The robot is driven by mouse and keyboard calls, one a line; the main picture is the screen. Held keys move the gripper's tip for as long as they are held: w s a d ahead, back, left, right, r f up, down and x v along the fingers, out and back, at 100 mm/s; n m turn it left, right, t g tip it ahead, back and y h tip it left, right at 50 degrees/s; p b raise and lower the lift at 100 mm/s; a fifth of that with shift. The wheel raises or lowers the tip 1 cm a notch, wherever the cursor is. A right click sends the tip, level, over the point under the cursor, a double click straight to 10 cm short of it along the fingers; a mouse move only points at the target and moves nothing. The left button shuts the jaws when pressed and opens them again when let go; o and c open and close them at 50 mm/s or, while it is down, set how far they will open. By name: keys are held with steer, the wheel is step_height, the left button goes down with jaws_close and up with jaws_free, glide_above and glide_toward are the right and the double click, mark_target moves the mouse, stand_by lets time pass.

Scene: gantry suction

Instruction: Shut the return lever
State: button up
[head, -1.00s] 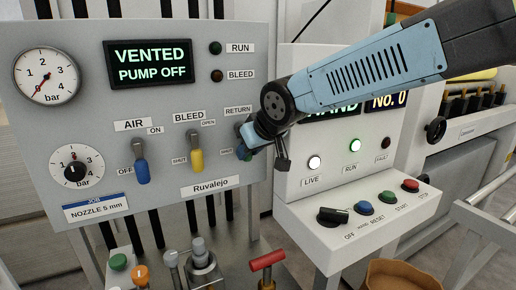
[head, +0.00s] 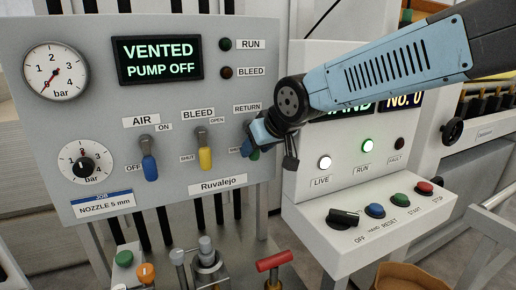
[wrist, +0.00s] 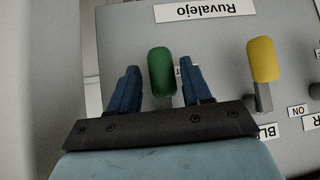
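The return lever's green handle (wrist: 162,72) stands between my gripper's (wrist: 159,85) two blue fingers in the wrist view. The fingers are apart, with a small gap on the left of the handle and almost none on the right. In that upside-down view the handle points toward the panel's lower edge. In the head view the green handle (head: 254,154) is mostly hidden behind my gripper (head: 262,140), under the RETURN label. The SHUT label beside it is partly covered.
On the same panel (head: 95,118), the yellow bleed lever (head: 205,156) and blue air lever (head: 149,165) hang down to the left. The display (head: 158,61) reads VENTED, PUMP OFF. A control box (head: 345,240) with buttons stands to the right.

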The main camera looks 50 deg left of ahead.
steer(key=shift+o, duration=0.4)
steer(key=shift+s, duration=0.1)
steer(key=w+v, duration=0.1)
steer(key=v, duration=1.2)
steer(key=shift+s+d+r, duration=0.2)
steer(key=shift+s+d, duration=0.1)
steer(key=shift+s, duration=0.15)
steer(key=w+d+f+m+t+h, duration=0.1)
steer(key=w+d+m+t+h, duration=0.3)
steer(key=d, duration=0.7)
steer(key=w+d+f+m+g, duration=0.1)
steer(key=w+d+f, duration=0.1)
steer(key=w+d, duration=0.7)
steer(key=w+d+f+m+t+h, duration=0.1)
steer(key=w+d+m+t+h, duration=0.15)
steer(key=d, duration=1.05)
steer(key=s+d+f+m, duration=0.2)
steer(key=s+d+m, duration=0.1)
steer(key=d, duration=0.6)
steer(key=s+d+f+m+h, duration=0.1)
steer(key=s+d+f+m, duration=0.1)
steer(key=d, duration=0.7)
steer(key=s+d+f+m+h, duration=0.1)
steer(key=s+d+f+m, duration=0.1)
steer(key=d, duration=0.8)
steer(key=shift+s+m+g, duration=0.45)
steer(key=shift+s+m, duration=0.4)
steer(key=shift+m, duration=0.2)
steer(key=shift+h, duration=0.25)
